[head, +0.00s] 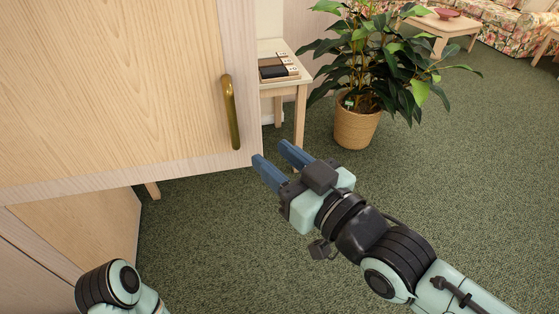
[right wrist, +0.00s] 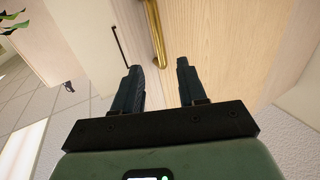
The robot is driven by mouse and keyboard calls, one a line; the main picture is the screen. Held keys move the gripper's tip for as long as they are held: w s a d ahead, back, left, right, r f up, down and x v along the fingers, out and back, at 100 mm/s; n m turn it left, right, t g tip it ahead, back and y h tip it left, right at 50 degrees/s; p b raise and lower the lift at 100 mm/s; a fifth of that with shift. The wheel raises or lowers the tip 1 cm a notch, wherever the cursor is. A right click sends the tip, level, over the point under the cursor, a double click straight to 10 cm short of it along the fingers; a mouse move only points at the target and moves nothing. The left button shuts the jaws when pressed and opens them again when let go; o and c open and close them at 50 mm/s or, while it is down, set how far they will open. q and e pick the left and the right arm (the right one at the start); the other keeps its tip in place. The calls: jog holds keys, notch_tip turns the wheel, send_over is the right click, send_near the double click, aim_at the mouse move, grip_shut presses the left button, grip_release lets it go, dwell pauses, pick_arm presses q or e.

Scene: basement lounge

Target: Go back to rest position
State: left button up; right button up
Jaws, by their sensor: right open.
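My right gripper (head: 276,166) is in the middle of the head view, open and empty, just right of and below a wooden cabinet door (head: 110,80). The door has a brass handle (head: 231,112) near its right edge. In the right wrist view my right gripper (right wrist: 161,75) has its fingers apart with nothing between them, and the brass handle (right wrist: 156,35) shows beyond the fingertips. The fingers look clear of the handle. Part of my left arm shows at the lower left of the head view; its gripper is out of view.
A small side table (head: 292,87) with dark and light items on it stands behind the door. A potted plant (head: 356,128) stands right of it. A coffee table (head: 440,22) and floral sofa (head: 500,25) are at the back. Green carpet (head: 470,150) is open at right.

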dwell(0.4)
